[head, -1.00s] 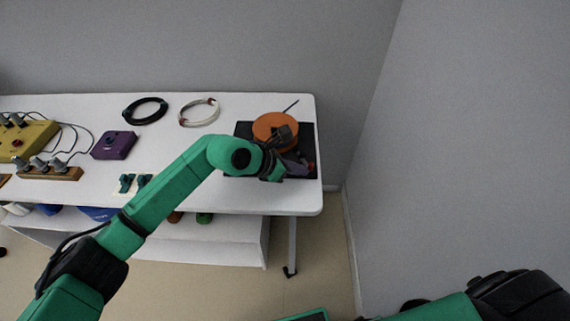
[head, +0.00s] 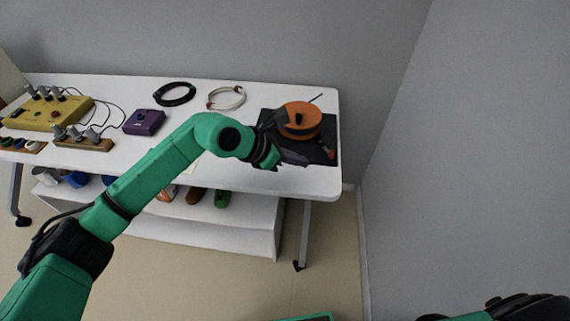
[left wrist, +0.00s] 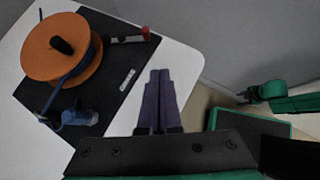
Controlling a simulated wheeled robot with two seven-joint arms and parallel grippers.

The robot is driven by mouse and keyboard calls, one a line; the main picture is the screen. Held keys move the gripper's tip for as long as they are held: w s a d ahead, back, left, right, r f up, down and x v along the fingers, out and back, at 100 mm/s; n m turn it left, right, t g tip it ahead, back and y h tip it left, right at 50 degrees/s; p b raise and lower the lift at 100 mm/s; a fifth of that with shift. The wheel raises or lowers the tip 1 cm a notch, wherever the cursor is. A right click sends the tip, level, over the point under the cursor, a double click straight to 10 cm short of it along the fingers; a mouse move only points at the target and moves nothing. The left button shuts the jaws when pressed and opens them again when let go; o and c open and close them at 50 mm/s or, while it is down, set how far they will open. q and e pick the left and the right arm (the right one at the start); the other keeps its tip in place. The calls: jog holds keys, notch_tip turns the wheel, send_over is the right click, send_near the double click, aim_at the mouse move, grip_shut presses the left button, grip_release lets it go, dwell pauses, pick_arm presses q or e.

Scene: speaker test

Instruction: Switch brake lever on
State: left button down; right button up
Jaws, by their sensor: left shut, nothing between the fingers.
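An orange reel (head: 300,119) with a black hub stands on a black board (head: 270,121) at the table's right end. In the left wrist view the reel (left wrist: 62,46) is at upper left. A short lever-like part with a red end (left wrist: 130,38) lies beside it on the board; its red end also shows in the head view (head: 330,153). A blue clamp-like part (left wrist: 76,117) sits at the board's near edge. My left gripper (head: 298,160) is shut and empty at the board's front edge, its purple fingers (left wrist: 159,76) apart from the red-ended part. My right gripper is out of view.
The white table (head: 235,178) also holds a purple box (head: 144,122), a black cable ring (head: 174,94), a white cable ring (head: 226,97) and a yellow control box (head: 45,115). A grey wall (head: 480,150) stands close on the right.

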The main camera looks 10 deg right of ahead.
pick_arm(q)
jog(key=v, duration=0.4)
jog(key=shift+s+a+r, duration=0.1)
jog(key=shift+s+r, duration=0.3)
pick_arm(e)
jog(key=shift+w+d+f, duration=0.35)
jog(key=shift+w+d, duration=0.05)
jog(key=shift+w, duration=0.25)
